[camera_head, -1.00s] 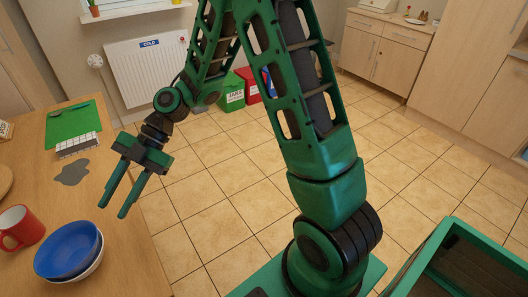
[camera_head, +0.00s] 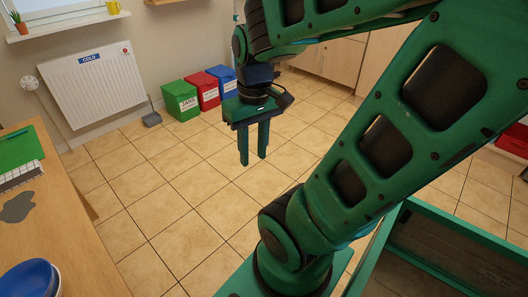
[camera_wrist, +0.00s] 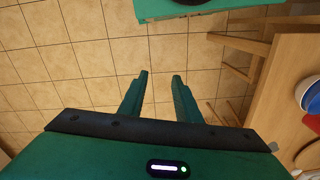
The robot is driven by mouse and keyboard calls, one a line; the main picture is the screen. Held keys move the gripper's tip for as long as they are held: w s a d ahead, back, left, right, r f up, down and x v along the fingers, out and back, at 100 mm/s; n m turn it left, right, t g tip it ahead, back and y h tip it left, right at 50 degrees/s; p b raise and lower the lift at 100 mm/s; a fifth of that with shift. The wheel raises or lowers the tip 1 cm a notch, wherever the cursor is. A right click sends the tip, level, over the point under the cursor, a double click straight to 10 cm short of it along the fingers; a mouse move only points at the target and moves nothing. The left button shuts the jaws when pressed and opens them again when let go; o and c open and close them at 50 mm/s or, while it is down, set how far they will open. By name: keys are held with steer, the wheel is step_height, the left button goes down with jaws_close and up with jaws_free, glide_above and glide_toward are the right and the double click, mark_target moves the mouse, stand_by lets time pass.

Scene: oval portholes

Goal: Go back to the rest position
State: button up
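My gripper (camera_head: 253,160) hangs in the middle of the head view, fingers pointing down over the tiled floor, clear of the table. In the wrist view my gripper (camera_wrist: 158,75) shows its two fingers apart with only floor tiles between them. It is open and empty. My green arm folds up and across the right half of the head view.
The wooden table (camera_head: 68,233) is at the left, with a blue bowl (camera_head: 28,280), a grey patch (camera_head: 17,207) and a green sheet (camera_head: 18,150). Green (camera_head: 181,100), red (camera_head: 204,91) and blue (camera_head: 224,80) bins stand by the wall near the radiator (camera_head: 93,86). The middle floor is clear.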

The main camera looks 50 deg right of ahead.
steer(key=s+m, duration=0.1)
steer(key=s, duration=0.1)
steer(key=s+d+m, duration=0.1)
steer(key=m, duration=0.1)
steer(key=shift+s+d+r, duration=0.2)
steer(key=shift+s, duration=0.15)
steer(key=shift+c, duration=0.7)
steer(key=c, duration=0.5)
steer(key=shift+w+f, duration=0.3)
steer(key=shift+w, duration=0.4)
jaws_close()
